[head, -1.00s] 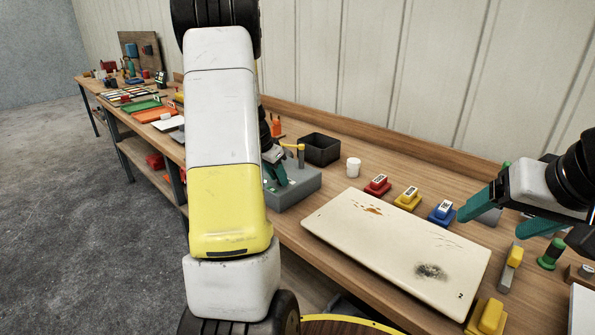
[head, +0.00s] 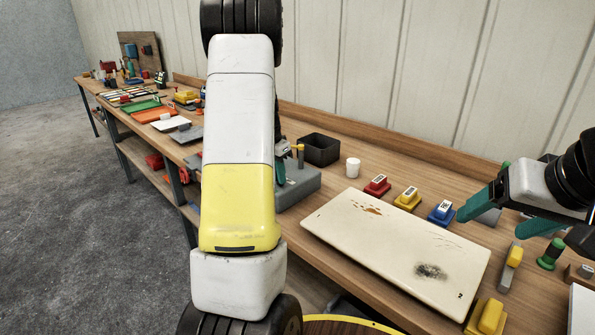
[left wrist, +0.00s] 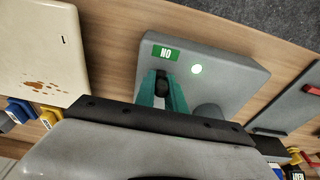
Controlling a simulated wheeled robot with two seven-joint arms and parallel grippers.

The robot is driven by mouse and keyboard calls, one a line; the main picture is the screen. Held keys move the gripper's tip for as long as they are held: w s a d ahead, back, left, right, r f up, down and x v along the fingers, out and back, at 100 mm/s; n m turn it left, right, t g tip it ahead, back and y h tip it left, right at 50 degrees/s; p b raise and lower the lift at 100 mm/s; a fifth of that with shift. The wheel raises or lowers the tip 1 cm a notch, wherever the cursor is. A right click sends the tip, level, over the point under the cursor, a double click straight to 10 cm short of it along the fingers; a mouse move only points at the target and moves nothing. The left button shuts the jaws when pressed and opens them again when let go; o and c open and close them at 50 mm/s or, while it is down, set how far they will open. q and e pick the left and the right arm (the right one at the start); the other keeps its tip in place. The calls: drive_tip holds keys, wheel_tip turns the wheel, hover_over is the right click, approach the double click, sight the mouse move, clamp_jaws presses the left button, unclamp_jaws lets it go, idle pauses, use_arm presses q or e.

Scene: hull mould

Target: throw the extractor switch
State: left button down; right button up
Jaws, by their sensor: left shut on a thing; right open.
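The extractor switch is a grey box (head: 300,187) on the bench, partly hidden behind my left arm in the head view. In the left wrist view the grey box (left wrist: 226,68) carries a green label (left wrist: 165,53), reading "NO" in this picture, possibly "ON" upside down. A pale green round light (left wrist: 196,69) glows beside it. My left gripper (left wrist: 163,88) has its teal fingers shut on a dark lever knob (left wrist: 162,80) near the label. The lever's lower part is hidden. My right gripper (head: 491,224) is open and empty above the bench's right part.
A cream panel (head: 390,240) with stains lies right of the box. Trays and tools crowd the bench's far left.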

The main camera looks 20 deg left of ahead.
use_arm(q)
drive_tip(key=g, duration=0.1)
drive_tip(key=w+g+y, duration=0.1)
drive_tip(key=g, duration=0.2)
drive_tip(key=shift+w+d+y, duration=0.25)
drive_tip(key=shift+y, duration=0.15)
drive_tip(key=shift+w+d+f+g+y, duration=0.1)
drive_tip(key=shift+w+g+y, duration=0.15)
drive_tip(key=shift+g, duration=0.55)
drive_tip(key=shift+w+d+f+g+y, duration=0.1)
drive_tip(key=shift+g+y, duration=0.25)
drive_tip(key=shift+g, duration=0.45)
drive_tip(key=shift+w+d+f+g+y, duration=0.1)
drive_tip(key=shift+w+g+y, duration=0.15)
drive_tip(key=shift+g, duration=0.55)
drive_tip(key=c, duration=1.4)
unclamp_jaws()
drive_tip(key=shift+r, duration=0.1)
